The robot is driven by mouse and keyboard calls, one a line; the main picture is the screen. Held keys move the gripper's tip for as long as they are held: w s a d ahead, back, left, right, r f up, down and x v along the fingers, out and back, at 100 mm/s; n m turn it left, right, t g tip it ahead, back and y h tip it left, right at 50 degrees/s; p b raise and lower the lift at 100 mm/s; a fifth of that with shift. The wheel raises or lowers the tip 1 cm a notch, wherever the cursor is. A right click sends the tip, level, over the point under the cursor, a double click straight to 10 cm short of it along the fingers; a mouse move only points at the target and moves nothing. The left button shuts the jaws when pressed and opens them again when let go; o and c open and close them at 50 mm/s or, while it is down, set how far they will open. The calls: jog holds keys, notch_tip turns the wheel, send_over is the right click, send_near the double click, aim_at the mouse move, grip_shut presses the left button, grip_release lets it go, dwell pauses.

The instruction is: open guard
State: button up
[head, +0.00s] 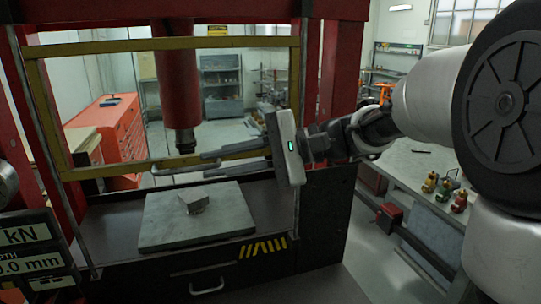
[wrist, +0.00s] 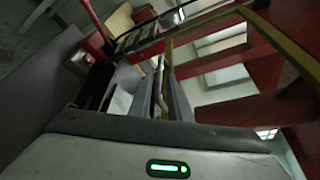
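The guard (head: 170,45) is a yellow-framed clear panel on the front of a red press. In the head view its lower rail lies low in front of the ram. A metal handle (head: 176,169) sits on that lower rail; it also shows in the wrist view (wrist: 160,75). My gripper (head: 204,164) is open, its two dark fingers pointing left at the handle's right end. In the wrist view the handle lines up between the fingers (wrist: 159,84). Contact with the handle cannot be made out.
The press ram (head: 178,90) hangs behind the guard above a grey plate (head: 160,228) with a small metal block (head: 194,203). A drawer handle (head: 207,287) is below. A display panel (head: 35,250) stands at the left. A workbench (head: 410,175) is at the right.

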jog(key=v, duration=1)
jog(key=shift+b, duration=0.4)
jog(key=s+f+n+h, duration=0.2)
jog(key=s+f+h, duration=0.6)
jog(key=s+f, duration=0.15)
jog(key=s+d+f+n+t+h, duration=0.5)
jog(key=s+d+f+h, duration=0.1)
jog(key=d, duration=0.5)
jog(key=shift+s+d+f+h, duration=0.25)
jog(key=shift+d+h, duration=0.1)
jog(key=shift+h, duration=0.45)
